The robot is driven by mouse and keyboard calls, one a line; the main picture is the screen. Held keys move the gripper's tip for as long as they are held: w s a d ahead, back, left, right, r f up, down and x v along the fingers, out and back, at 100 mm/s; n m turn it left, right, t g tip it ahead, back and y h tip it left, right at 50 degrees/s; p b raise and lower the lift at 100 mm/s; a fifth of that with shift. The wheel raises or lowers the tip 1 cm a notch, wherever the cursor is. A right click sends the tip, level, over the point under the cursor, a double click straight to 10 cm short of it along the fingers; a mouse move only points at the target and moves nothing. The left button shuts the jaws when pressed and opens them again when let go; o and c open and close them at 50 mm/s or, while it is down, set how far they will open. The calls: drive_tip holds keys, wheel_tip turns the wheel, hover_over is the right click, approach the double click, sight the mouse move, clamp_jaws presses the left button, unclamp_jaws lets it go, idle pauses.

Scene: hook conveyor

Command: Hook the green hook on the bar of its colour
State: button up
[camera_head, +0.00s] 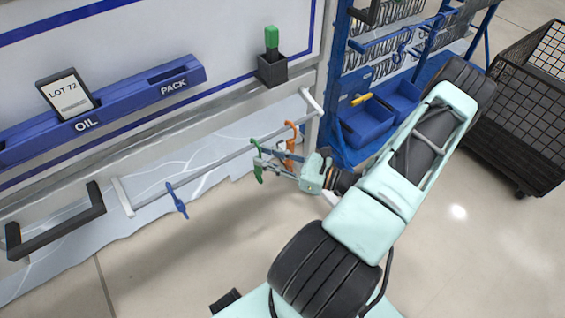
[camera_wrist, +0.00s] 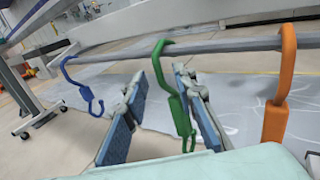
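The green hook (camera_head: 257,172) hangs on a pale grey bar (camera_head: 222,163), between a blue hook (camera_head: 176,199) on the left and an orange hook (camera_head: 290,146) on the right. In the wrist view the green hook (camera_wrist: 179,112) has its curl over the bar (camera_wrist: 217,46). My gripper (camera_head: 268,160) is at the green hook, below the bar. In the wrist view my gripper (camera_wrist: 161,92) has its two fingers apart, with the hook's body between them, nearer the right finger. Contact with the hook cannot be told. I see no green bar.
The orange hook (camera_wrist: 278,100) hangs close right of my gripper, and the blue hook (camera_wrist: 80,85) farther left. A blue rack (camera_head: 375,118) with bins stands right of the bar, and a black mesh cart (camera_head: 520,125) at the far right. Floor below the bar is clear.

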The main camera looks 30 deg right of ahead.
drive_tip(key=shift+x, duration=1.15)
clamp_jaws()
drive_tip(key=shift+r, duration=0.1)
